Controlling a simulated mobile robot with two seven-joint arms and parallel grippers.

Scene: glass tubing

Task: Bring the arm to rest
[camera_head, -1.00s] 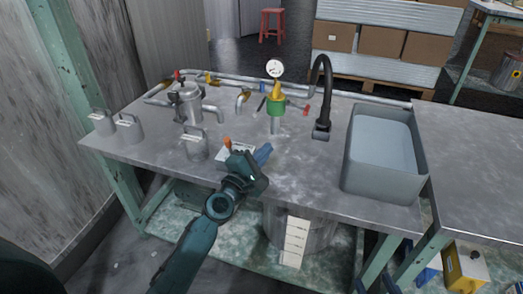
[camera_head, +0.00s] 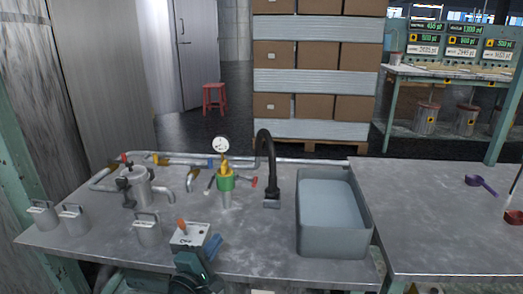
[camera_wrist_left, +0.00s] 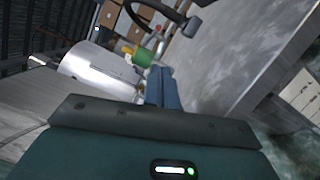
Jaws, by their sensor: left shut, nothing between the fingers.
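My left gripper (camera_head: 212,247) shows at the bottom of the head view, in front of the table's near edge. Its blue fingers also show in the left wrist view (camera_wrist_left: 162,88), together and with nothing between them. In the head view the fingers stand close to a small white box with an orange switch (camera_head: 190,235); I cannot tell whether they touch it. The rest of the left arm is mostly below the picture. My right gripper is not in view.
The metal table (camera_head: 255,245) carries a green valve with a gauge (camera_head: 226,182), a black faucet (camera_head: 270,170), a grey basin (camera_head: 333,248), a metal pot (camera_head: 140,187) and several handled weights (camera_head: 147,232). Pipes run along its back. A purple scoop (camera_head: 481,184) lies on the right table.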

